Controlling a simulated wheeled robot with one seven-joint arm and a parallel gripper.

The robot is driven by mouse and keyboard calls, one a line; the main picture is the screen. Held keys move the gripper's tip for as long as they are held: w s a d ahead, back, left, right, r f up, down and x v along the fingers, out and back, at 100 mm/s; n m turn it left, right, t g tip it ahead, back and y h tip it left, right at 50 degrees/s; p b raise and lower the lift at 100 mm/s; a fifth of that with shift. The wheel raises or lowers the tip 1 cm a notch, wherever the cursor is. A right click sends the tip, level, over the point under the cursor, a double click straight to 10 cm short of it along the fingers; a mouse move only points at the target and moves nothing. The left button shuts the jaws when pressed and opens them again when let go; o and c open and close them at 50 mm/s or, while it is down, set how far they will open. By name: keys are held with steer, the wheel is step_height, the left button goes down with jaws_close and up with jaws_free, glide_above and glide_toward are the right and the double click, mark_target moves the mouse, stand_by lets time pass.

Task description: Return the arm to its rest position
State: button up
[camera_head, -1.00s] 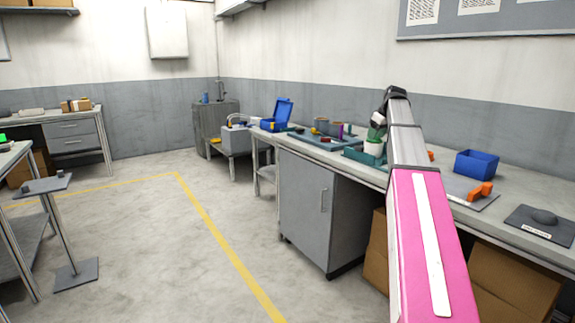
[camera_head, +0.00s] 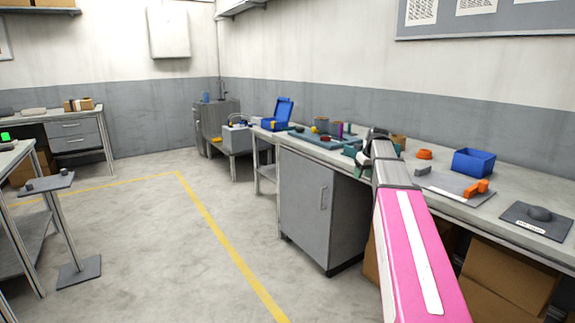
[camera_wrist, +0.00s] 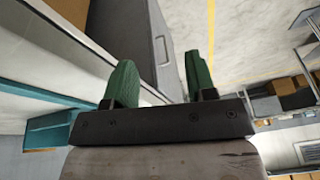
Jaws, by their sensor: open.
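My gripper (camera_wrist: 158,66) has two green fingers that stand apart in the wrist view, with nothing between them. In the head view my pink and grey arm reaches from the bottom right toward the bench. Its dark far end (camera_head: 378,140) is over the front edge of the bench top, and the fingers are hard to make out there. The wrist view looks past the fingers at the grey cabinet front (camera_wrist: 162,48) and the floor.
The long bench (camera_head: 425,160) runs along the right wall. It holds a blue bin (camera_head: 474,163), an orange part (camera_head: 424,154), a board with an orange handle (camera_head: 478,187) and an open blue box (camera_head: 283,112). A grey cabinet (camera_head: 315,210) stands below.

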steer(key=s+a+f+m+g, duration=0.1)
steer(key=s+a+f, duration=0.3)
steer(key=s+f, duration=0.5)
steer(key=s+a+f+m+g+h, duration=0.1)
steer(key=s+a+f, duration=0.3)
steer(key=s+f, duration=0.6)
steer(key=s+a+f+m+h, duration=0.1)
steer(key=s+a+f, duration=0.3)
steer(key=s+f, duration=0.6)
steer(key=shift+s+a+f+m+g, duration=0.2)
steer(key=shift+f+m+g, duration=0.3)
steer(key=shift+m, duration=0.4)
